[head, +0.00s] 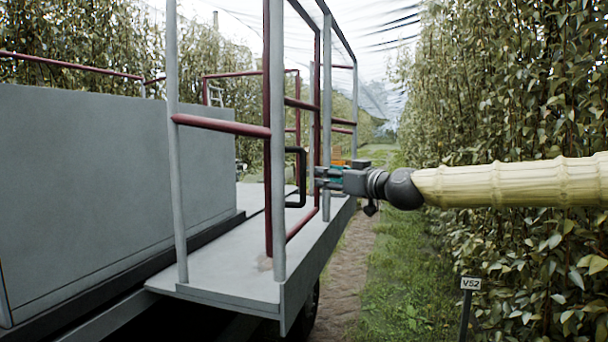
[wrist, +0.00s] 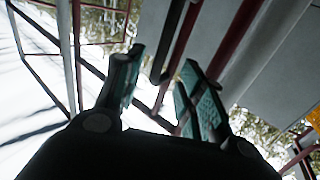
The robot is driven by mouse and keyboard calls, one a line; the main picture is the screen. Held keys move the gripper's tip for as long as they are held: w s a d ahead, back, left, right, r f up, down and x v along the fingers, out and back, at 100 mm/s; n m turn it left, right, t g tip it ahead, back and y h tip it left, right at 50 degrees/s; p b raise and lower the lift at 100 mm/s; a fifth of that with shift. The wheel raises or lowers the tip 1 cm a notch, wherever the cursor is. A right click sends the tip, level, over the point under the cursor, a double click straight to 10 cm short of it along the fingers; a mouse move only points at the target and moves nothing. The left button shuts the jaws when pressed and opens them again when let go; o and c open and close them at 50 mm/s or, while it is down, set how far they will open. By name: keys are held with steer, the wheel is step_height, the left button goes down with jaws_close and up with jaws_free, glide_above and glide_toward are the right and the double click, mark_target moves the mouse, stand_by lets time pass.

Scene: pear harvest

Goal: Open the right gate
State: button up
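The right gate is a dark red tube frame (head: 300,104) at the side of the grey platform, standing in line between two grey posts. A black handle (head: 302,180) shaped like a bracket sits on it near the closer post. My gripper (head: 318,178) reaches in from the right, level with the handle and close to its right side. In the wrist view my gripper (wrist: 160,66) has its two teal-padded fingers apart. A dark bar, seemingly the handle (wrist: 168,45), shows between or just beyond the fingertips. I cannot tell whether they touch it.
The platform deck (head: 225,270) carries a large grey box (head: 110,170) at the left. A closer red rail (head: 222,125) and grey post (head: 174,150) stand left of the gate. Leafy trees (head: 510,110) and a V52 sign (head: 470,284) line the right. A grassy lane lies between.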

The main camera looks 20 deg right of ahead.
mark_target(305, 173)
steer(key=shift+p+x, duration=0.8)
steer(key=shift+x, duration=1.9)
steer(key=shift+p+x, duration=0.8)
steer(key=shift+x, duration=1.85)
steer(key=shift+a, duration=0.1)
jaws_close()
